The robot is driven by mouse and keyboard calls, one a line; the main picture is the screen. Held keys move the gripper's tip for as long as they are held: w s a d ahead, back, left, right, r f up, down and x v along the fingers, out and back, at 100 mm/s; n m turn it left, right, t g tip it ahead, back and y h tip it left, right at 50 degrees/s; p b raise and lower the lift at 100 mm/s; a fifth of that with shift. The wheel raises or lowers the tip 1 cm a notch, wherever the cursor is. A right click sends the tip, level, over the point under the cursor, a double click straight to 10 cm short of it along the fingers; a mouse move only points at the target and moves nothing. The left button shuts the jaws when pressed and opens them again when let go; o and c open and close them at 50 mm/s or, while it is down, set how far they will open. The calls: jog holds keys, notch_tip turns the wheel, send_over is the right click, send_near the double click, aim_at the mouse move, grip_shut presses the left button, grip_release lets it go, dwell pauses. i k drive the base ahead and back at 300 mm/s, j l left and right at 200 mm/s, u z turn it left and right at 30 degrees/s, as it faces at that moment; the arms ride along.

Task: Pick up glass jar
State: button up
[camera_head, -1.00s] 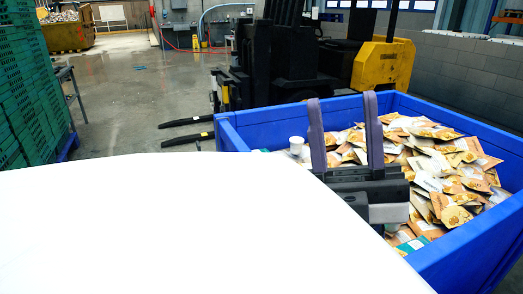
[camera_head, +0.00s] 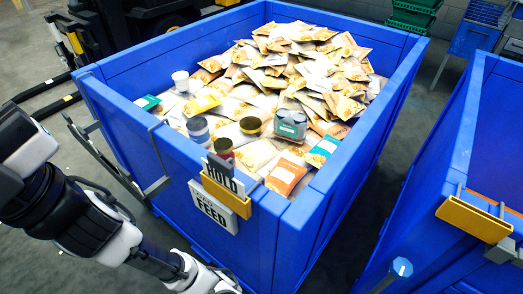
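Several small jar-like or can-like items lie near the front corner of the blue bin (camera_head: 330,200). One is a dark red jar with a dark lid (camera_head: 222,150), close to the front wall. A container with a grey top (camera_head: 198,128) stands to its left, and one with a dark top and a gold-brown rim (camera_head: 250,126) is behind it to the right. I cannot tell for certain which is the glass jar. My arm shows at the lower left, outside the bin, but my gripper is not in view.
Many food pouches (camera_head: 290,70) are heaped toward the back of the bin. A white cup (camera_head: 180,81) and a grey-teal pack (camera_head: 290,125) lie among them. HOLD (camera_head: 222,174) and FEED (camera_head: 213,207) signs hang at the front corner. Another blue bin (camera_head: 475,130) stands right.

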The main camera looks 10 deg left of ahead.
aim_at(224, 149)
jog(key=u, duration=0.5)
jog(key=l+u, duration=0.35)
jog(key=l, duration=0.2)
jog(key=l+u, duration=0.35)
jog(key=l, duration=0.15)
jog(key=k+l+u, duration=0.1)
jog(key=l+u, duration=0.3)
jog(key=l, duration=0.15)
